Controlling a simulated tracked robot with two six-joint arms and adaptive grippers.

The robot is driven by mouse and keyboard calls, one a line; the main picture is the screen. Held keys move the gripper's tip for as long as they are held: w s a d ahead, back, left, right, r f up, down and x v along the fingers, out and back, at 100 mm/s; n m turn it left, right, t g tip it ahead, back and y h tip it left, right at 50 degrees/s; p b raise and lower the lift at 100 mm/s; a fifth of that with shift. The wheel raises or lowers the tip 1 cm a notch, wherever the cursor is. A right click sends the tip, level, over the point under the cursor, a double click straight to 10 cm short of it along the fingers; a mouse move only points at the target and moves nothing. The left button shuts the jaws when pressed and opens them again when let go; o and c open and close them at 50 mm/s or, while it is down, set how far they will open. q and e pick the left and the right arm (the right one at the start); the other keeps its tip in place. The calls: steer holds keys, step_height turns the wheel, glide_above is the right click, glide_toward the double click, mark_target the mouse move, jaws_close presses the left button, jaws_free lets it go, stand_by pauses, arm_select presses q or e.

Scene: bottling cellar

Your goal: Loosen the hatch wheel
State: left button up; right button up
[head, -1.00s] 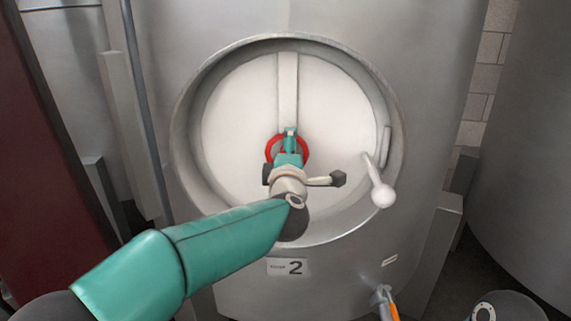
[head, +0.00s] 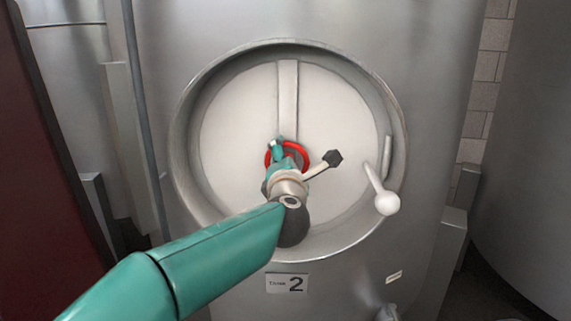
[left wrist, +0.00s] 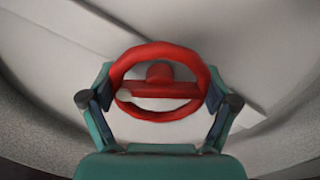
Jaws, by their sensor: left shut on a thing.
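The hatch wheel is a small red ring (head: 303,155) at the centre of the round white hatch door (head: 235,120) of tank 2. In the left wrist view the red wheel (left wrist: 160,52) shows its crossbar and hub, with a pale spot at one end of the bar. My left gripper (head: 280,153) is shut on the wheel. In the left wrist view its fingers (left wrist: 160,90) hold the rim from opposite sides. In the head view the gripper and wrist hide the wheel's lower part. My right gripper is not in view.
A white ball-ended lever (head: 380,190) sticks out at the hatch's right edge. A raised metal collar (head: 190,190) surrounds the door. A number plate (head: 287,284) is below it. A dark red panel (head: 45,190) stands at the left and another tank (head: 525,150) at the right.

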arm_select(q)
steer(key=shift+w+a+f, duration=0.1)
steer(key=shift+a+f, duration=0.05)
steer(key=shift+f, duration=0.25)
steer(key=o, duration=0.9)
steer(key=shift+r, duration=0.1)
steer(key=shift+s+r, duration=0.15)
steer(key=shift+s, duration=0.05)
steer(key=shift+s, duration=0.25)
steer(key=s, duration=1.1)
steer(key=shift+a, duration=0.25)
